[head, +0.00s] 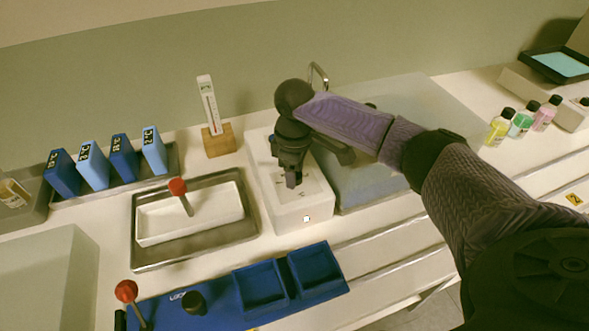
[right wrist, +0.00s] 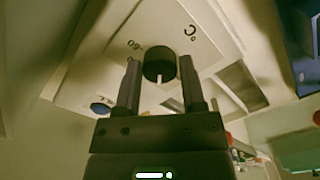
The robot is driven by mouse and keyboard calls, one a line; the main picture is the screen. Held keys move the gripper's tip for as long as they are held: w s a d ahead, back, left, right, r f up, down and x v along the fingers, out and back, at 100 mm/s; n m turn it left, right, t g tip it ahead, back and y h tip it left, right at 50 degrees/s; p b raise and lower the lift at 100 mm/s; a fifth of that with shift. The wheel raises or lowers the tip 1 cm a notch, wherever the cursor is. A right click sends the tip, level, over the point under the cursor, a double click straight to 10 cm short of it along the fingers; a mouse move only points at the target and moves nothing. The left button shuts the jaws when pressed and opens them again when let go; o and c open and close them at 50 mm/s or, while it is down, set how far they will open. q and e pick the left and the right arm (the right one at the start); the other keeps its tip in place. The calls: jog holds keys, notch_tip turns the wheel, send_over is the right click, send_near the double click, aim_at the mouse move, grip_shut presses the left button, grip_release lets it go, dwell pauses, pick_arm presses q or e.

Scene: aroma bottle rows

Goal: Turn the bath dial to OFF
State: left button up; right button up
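The bath is a white box (head: 296,215) in the middle of the counter in the head view. My right gripper (head: 292,182) points down over its top and hides most of it. In the right wrist view, the black round dial (right wrist: 158,62) sits on the pale bath top (right wrist: 95,70), with a white mark at its lower edge. The two fingers of my right gripper (right wrist: 159,80) are apart, one on each side of the dial, with what look like thin gaps. Printed marks near the dial are too blurred to read fully. My left gripper is not in view.
Left of the bath lies a metal tray (head: 138,255) with a red-knobbed stick (head: 178,188). A thermometer in a wooden block (head: 218,140) stands behind. A blue holder (head: 215,313) lies in front. Coloured bottles (head: 522,122) stand far right, beyond my right arm.

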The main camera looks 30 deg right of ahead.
grip_shut()
jog(key=shift+r+n+p, duration=0.25)
jog(key=shift+n+p, duration=0.25)
jog(key=shift+p, duration=0.4)
jog(key=shift+n+p, duration=1.1)
jog(key=shift+p, duration=0.15)
jog(key=shift+f+n+p, duration=0.1)
jog(key=shift+n+p, duration=0.55)
jog(key=shift+n, duration=0.45)
jog(key=shift+f+n+p, duration=0.1)
jog(key=shift+n+p, duration=0.4)
jog(key=shift+n, duration=0.8)
jog(key=shift+o, duration=2.4)
grip_release()
